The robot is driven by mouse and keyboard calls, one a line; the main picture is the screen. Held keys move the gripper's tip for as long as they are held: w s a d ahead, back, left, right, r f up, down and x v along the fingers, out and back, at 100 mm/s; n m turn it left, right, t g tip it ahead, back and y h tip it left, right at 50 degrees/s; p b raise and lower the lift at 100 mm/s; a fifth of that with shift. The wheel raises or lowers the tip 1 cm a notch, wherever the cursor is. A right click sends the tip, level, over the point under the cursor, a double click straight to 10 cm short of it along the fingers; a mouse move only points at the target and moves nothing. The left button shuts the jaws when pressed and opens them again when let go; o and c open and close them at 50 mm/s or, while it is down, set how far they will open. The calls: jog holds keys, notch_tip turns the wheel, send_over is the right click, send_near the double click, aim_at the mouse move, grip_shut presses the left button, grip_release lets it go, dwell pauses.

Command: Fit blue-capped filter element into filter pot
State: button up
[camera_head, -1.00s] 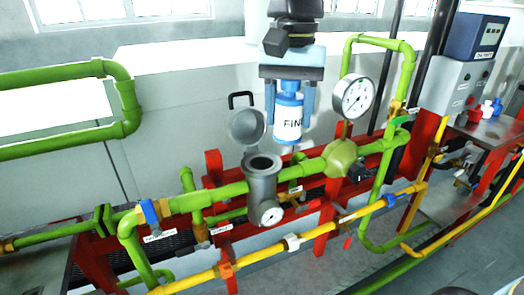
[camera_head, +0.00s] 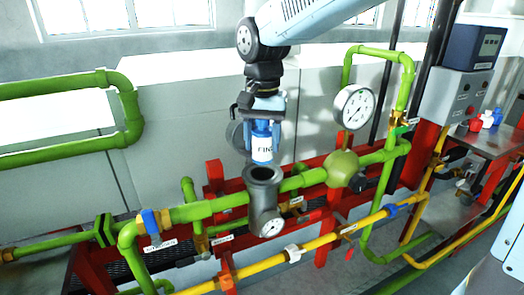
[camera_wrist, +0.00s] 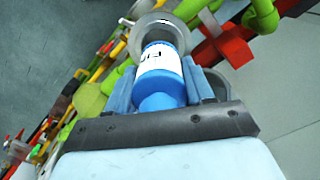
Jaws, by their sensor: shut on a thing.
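The filter element (camera_head: 262,150) is a white cylinder with a blue cap and black lettering. My gripper (camera_head: 263,118) is shut on its blue cap and holds it upright, just above the open mouth of the grey filter pot (camera_head: 265,190). In the wrist view the element (camera_wrist: 158,62) sits between the two blue fingers of my gripper (camera_wrist: 163,88), and its far end overlaps the pot's round rim (camera_wrist: 133,36). The head view does not clearly show whether the element's lower end has entered the mouth.
The pot's round lid (camera_head: 236,134) stands open behind the element. A pressure gauge (camera_head: 354,107) and green pipes (camera_head: 200,211) lie to the sides. A yellow pipe (camera_head: 325,241) runs in front. Spare red, white and blue-capped items (camera_head: 487,119) stand on a shelf at right.

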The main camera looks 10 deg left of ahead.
aim_at(262, 151)
jog(key=shift+f, duration=1.6)
jog(key=shift+f, duration=0.6)
jog(key=o, duration=1.2)
jog(key=shift+o, duration=0.2)
jog(key=shift+r, duration=0.1)
notch_tip(262, 151, up, 13)
jog(key=shift+w+r, duration=0.1)
jog(key=shift+w, duration=0.05)
jog(key=shift+d, duration=0.1)
